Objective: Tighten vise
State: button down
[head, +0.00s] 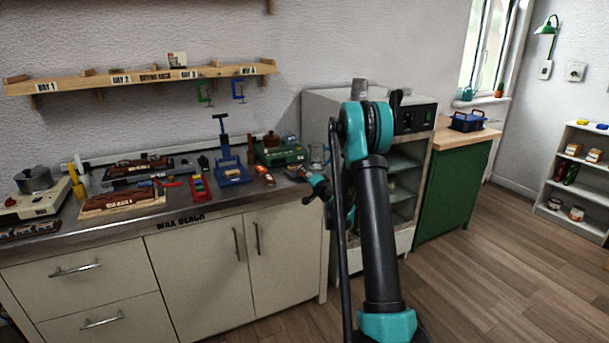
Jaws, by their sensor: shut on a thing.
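A blue tool (234,176) with a tall post and a crossbar on top stands upright on the workbench; it may be the vise, but I cannot tell for sure. A green device (281,155) with a pale label stands to its right, near the back. My gripper (303,173) is at the right end of the bench, right of the blue tool and in front of the green device. It is small in view and partly hidden by my arm. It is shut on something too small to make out.
A wall shelf (140,83) hangs above. A glass-doored cabinet (404,180) stands right of the bench. Floor at right is clear.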

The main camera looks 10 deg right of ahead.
jog(key=shift+m, duration=0.8)
jog(key=c, duration=1.2)
grip_release()
jog(key=shift+s+d, duration=0.1)
jog(key=shift+v, duration=4)
